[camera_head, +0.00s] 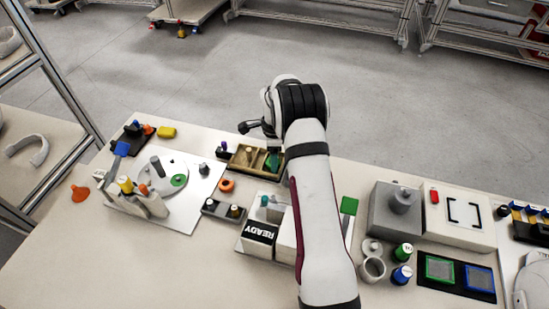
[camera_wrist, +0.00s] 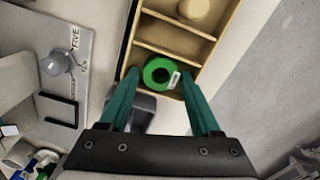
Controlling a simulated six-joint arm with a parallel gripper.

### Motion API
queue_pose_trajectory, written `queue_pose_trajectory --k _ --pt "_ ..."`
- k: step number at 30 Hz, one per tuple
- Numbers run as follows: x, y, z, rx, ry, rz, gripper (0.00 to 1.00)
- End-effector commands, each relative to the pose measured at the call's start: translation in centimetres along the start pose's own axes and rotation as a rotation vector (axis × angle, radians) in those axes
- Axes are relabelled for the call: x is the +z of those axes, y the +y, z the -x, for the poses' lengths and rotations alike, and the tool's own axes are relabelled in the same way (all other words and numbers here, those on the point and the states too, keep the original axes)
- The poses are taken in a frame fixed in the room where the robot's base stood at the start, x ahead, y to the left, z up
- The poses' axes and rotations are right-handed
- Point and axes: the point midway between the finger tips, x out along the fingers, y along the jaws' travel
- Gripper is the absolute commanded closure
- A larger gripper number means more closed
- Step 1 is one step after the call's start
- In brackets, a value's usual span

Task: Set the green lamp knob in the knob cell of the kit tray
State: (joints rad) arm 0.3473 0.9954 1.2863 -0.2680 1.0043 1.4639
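The kit tray (camera_head: 238,168) is a tan box split into cells, and it also shows in the wrist view (camera_wrist: 172,38). In the head view my gripper (camera_head: 273,160) is over the tray's right end, and the knob cannot be made out there.
A tan round part (camera_wrist: 194,8) sits in another cell. A grey knob (camera_wrist: 57,62) stands on a light plate beside the tray. Grey floor lies beyond the table edge.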

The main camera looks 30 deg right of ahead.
Motion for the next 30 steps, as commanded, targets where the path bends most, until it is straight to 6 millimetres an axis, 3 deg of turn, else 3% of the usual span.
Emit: queue_pose_trajectory --k 5,15,18,25,28,30 --pt "0.0 0.0 0.6 -0.001 0.0 0.0 0.36" --pt "0.0 -0.1 9.5 -0.004 0.0 -0.001 0.36" --pt "0.0 -0.1 11.2 -0.002 -0.001 0.0 0.36" --pt "0.1 0.1 12.5 0.0 0.0 0.005 0.36" --pt "1.1 2.1 14.6 -0.001 -0.01 0.106 0.36" --pt "2.6 6.0 17.8 0.0 -0.028 0.281 0.36"
